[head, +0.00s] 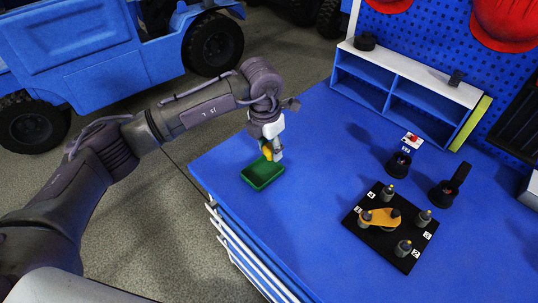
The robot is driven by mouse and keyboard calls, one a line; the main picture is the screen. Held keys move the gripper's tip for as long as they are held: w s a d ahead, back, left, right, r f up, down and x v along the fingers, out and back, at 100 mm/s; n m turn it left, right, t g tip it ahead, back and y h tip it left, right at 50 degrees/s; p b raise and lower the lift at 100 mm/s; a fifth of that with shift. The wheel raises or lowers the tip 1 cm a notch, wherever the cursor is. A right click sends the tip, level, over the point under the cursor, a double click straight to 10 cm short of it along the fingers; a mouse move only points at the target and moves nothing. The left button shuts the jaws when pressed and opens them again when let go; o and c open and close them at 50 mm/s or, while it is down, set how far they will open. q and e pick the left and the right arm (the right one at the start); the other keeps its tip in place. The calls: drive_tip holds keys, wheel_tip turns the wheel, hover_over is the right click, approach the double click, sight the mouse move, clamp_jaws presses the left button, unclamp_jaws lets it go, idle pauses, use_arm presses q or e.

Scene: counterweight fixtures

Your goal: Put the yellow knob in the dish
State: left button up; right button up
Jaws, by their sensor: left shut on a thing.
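The green dish (252,181) sits on the blue worktop near its left corner. My left gripper (271,155) is just above the far side of the dish, pointing down. It is shut on the yellow knob (266,153), which shows as a small yellow patch at the fingers. The gripper partly hides the knob, and I cannot tell whether the knob touches the dish. My right gripper is not in view.
A black plate (371,236) with several grey pegs and an orange lever (381,217) lies to the right. Two black holders (398,164) (442,194) stand behind it. A blue and white shelf (410,85) stands at the back. The worktop between dish and plate is clear.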

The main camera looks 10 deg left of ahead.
sight(269, 158)
use_arm(q)
drive_tip(key=shift+a+f, duration=0.15)
drive_tip(key=shift+f, duration=0.05)
wheel_tip(269, 158, down, 3)
drive_tip(key=shift+f+p, duration=0.1)
drive_tip(key=shift+p, duration=0.3)
drive_tip(key=shift+f, duration=0.55)
drive_tip(key=o, duration=1.1)
drive_tip(key=shift+r, duration=0.1)
drive_tip(key=shift+o, duration=0.2)
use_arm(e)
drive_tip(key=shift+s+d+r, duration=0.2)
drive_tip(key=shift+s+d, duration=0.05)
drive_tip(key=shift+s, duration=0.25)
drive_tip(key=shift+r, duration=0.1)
